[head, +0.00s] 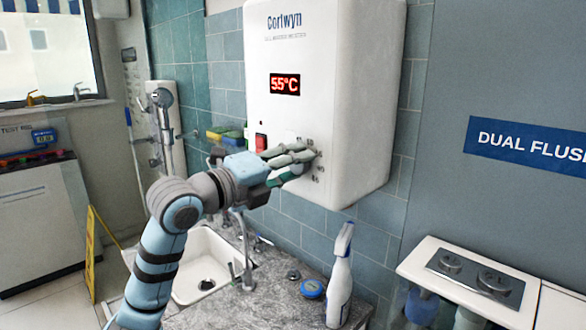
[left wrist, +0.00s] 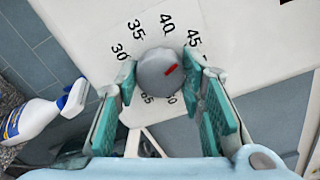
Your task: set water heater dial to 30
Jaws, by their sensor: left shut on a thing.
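The white water heater (head: 345,60) hangs on the tiled wall, and its red display reads 55°C. My left gripper (head: 308,157) reaches the heater's lower front. In the left wrist view my left gripper (left wrist: 159,70) has a finger on each side of the knob and is shut on it. In the head view the fingers mostly hide the knob. My right gripper is out of view.
A red switch (head: 260,142) is left of the dial. Below are a sink (head: 210,245) with a faucet, a white spray bottle (head: 339,285) and a blue round tin (head: 312,289) on the grey counter (head: 270,310). A dual-flush display stands at the right.

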